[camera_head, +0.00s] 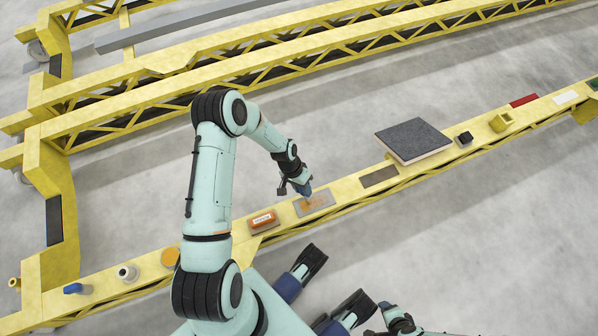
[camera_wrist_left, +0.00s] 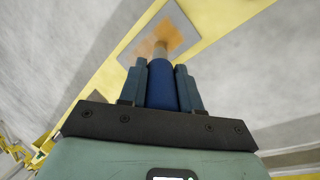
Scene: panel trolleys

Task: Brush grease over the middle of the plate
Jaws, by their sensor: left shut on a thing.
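The plate (camera_head: 324,196) is a flat grey rectangle on the yellow beam, with an orange-brown grease patch over its middle. It also shows at the top of the left wrist view (camera_wrist_left: 137,48). My left gripper (camera_head: 302,186) is shut on the blue handle of the brush (camera_wrist_left: 162,88). The brush points down at the plate, and its pale tip is over the orange patch. The tip seems to touch the plate, but the handle partly hides the contact. Part of my right arm shows at the bottom edge of the head view; its jaws cannot be made out.
An orange block (camera_head: 262,219) lies on the beam left of the plate. Right of it are a brownish flat plate (camera_head: 379,177), a large dark panel (camera_head: 413,139), a small black block (camera_head: 464,138) and a yellow open box (camera_head: 501,122). Yellow trusses (camera_head: 220,82) stand behind.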

